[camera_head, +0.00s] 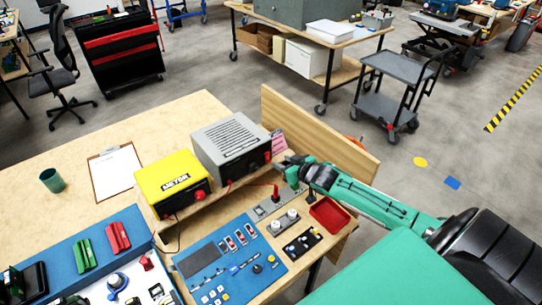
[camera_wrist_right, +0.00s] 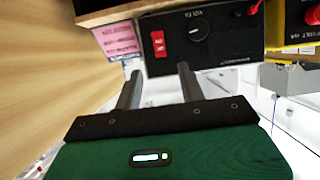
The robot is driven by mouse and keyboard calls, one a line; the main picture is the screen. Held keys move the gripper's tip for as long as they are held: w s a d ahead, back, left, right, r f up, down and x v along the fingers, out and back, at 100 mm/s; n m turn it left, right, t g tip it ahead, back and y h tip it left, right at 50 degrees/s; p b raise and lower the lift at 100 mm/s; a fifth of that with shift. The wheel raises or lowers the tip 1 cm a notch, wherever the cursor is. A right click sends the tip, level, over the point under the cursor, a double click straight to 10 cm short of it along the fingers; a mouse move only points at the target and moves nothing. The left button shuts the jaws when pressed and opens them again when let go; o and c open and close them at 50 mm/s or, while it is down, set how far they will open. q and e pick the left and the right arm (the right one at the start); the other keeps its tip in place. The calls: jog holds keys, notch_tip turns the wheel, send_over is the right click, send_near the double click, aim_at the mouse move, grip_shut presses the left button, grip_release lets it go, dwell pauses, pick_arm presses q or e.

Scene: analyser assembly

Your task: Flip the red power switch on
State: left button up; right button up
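The red power switch (camera_wrist_right: 158,43) is a small red rocker with white marks on the black front panel of the grey power supply (camera_head: 231,139). Whether it stands on or off is too small to tell. A black round knob (camera_wrist_right: 197,31) sits to its right. My right gripper (camera_head: 281,163) is beside the front of the grey supply in the head view. In the right wrist view the right gripper (camera_wrist_right: 158,72) is open, with nothing between its fingers. Its fingertips point at the panel just below the switch, seemingly a little apart from it. My left gripper is not in view.
A yellow meter (camera_head: 172,182) stands left of the supply. A pink label sheet (camera_wrist_right: 118,39) is left of the panel. A wooden side board (camera_head: 318,130) stands close behind my right arm.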

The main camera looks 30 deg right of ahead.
aim_at(267, 156)
jog(key=p+x, duration=0.1)
jog(key=x, duration=0.7)
